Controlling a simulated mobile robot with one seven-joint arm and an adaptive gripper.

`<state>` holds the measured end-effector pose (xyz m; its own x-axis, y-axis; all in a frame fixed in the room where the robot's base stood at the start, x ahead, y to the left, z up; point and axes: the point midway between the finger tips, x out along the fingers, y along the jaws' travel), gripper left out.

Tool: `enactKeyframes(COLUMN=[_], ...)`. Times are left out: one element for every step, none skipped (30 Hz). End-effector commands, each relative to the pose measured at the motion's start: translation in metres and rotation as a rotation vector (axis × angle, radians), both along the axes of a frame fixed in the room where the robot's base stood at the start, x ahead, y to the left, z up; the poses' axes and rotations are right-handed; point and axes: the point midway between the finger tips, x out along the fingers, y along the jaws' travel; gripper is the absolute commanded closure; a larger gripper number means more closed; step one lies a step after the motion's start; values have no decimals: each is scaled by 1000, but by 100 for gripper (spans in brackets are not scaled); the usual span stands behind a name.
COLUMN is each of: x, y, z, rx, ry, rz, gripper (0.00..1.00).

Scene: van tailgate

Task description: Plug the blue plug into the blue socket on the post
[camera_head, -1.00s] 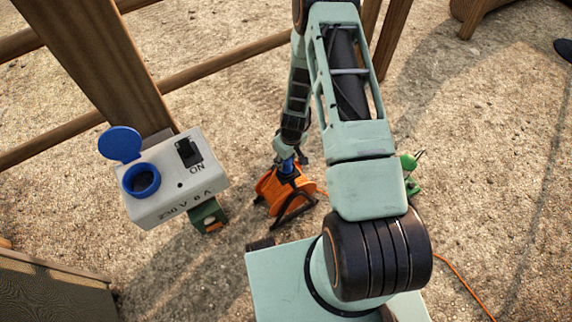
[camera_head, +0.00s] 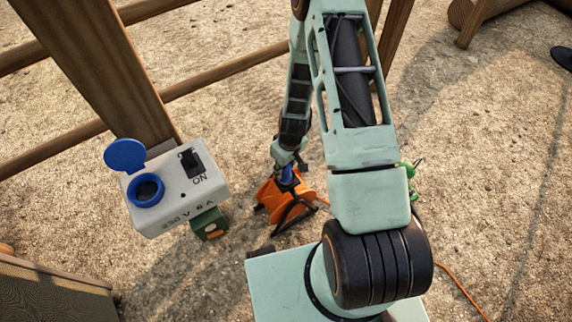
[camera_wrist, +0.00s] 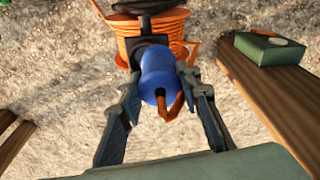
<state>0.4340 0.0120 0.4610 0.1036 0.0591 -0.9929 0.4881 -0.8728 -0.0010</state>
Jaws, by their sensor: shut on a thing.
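The blue plug (camera_wrist: 157,72) is between the fingers of my gripper (camera_wrist: 160,85) in the wrist view, with an orange cable at its near end. My gripper is shut on it. In the head view the plug (camera_head: 287,174) is small, at my gripper (camera_head: 288,168), just above or against the orange cable reel (camera_head: 270,200); I cannot tell whether they touch. The blue socket (camera_head: 146,190) is on a white box (camera_head: 185,205) on the wooden post (camera_head: 100,70). Its round blue lid (camera_head: 125,155) stands open. The plug is right of the socket and apart from it.
A black switch (camera_head: 193,163) marked ON sits beside the socket. A green box (camera_head: 208,223) is below the white box. Wooden rails (camera_head: 225,68) run behind. A wooden crate-like thing (camera_head: 45,295) stands at lower left. An orange cable (camera_head: 460,285) lies on the sandy ground at right.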

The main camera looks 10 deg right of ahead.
Motion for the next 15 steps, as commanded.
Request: enactKeyframes(x=[-9, -15, -24, -33, -39, -48, -54, -60, -67, -72, -76, -81, -85, -88, -91], y=[4, 7, 10, 13, 16, 20, 22, 25, 28, 30, 31, 33, 35, 36, 38], z=[18, 26, 31, 32, 35, 39, 42, 44, 47, 50, 52, 54, 56, 57, 59], rx=[0, -1, 0, 0, -1, 1, 0, 0, 0, 0, 0, 0, 0, 0, 0], ry=[-2, -2, 0, 3, 2, 2, 1, 1, 0, 1, 0, 0, 0, 0, 0], rz=[4, 4, 4, 3, 4, 4, 3, 4, 4, 4, 4, 4, 3, 2, 3], gripper=[97, 97, 97, 97, 97, 97, 97, 97, 97, 97, 97, 97, 97, 97, 97])
